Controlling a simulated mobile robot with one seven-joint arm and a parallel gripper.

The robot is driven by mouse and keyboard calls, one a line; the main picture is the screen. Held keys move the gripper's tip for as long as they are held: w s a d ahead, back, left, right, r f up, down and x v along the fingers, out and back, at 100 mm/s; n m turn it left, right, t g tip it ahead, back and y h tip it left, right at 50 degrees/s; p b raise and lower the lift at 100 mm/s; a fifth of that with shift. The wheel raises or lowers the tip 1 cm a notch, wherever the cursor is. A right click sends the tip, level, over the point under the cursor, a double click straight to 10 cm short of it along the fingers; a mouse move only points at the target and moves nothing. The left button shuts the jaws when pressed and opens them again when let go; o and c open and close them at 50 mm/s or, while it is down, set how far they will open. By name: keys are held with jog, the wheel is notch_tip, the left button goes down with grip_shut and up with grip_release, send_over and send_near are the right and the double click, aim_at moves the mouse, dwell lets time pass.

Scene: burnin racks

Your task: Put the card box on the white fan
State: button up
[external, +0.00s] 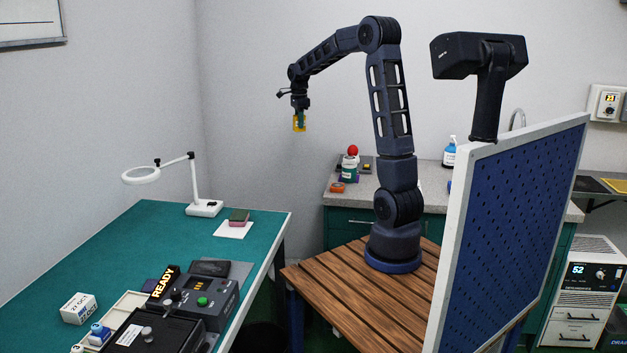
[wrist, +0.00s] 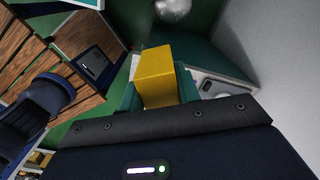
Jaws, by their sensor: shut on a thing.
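My gripper (external: 299,116) is raised in the air, well above the tables, between the green bench and the wooden stand. It is shut on a yellow box (external: 299,126), which hangs below the fingers. In the wrist view the yellow box (wrist: 156,75) sits between the teal finger pads; I cannot read any marking on it. A small white carton with dark print (external: 79,308) lies on the green bench at the lower left; I cannot tell whether it or the yellow box is the card box. I cannot make out a white fan for certain.
The green bench (external: 130,236) holds a white magnifier lamp (external: 204,208), a small red-and-green block (external: 239,216) on a white sheet and a dark control unit (external: 208,300). A grey counter (external: 425,180) with bottles stands behind. A blue perforated panel (external: 515,225) rises at right.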

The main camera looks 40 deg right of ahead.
jog(key=s+d+r+m, duration=0.2)
jog(key=d+m, duration=0.1)
jog(key=d, duration=1)
notch_tip(320, 180, up, 2)
jog(key=m, duration=0.3)
send_over(350, 157)
jog(key=f, duration=1.9)
jog(key=shift+s+a+f, duration=0.2)
jog(key=shift+a, duration=0.05)
jog(key=shift+f, duration=0.1)
jog(key=o, duration=1)
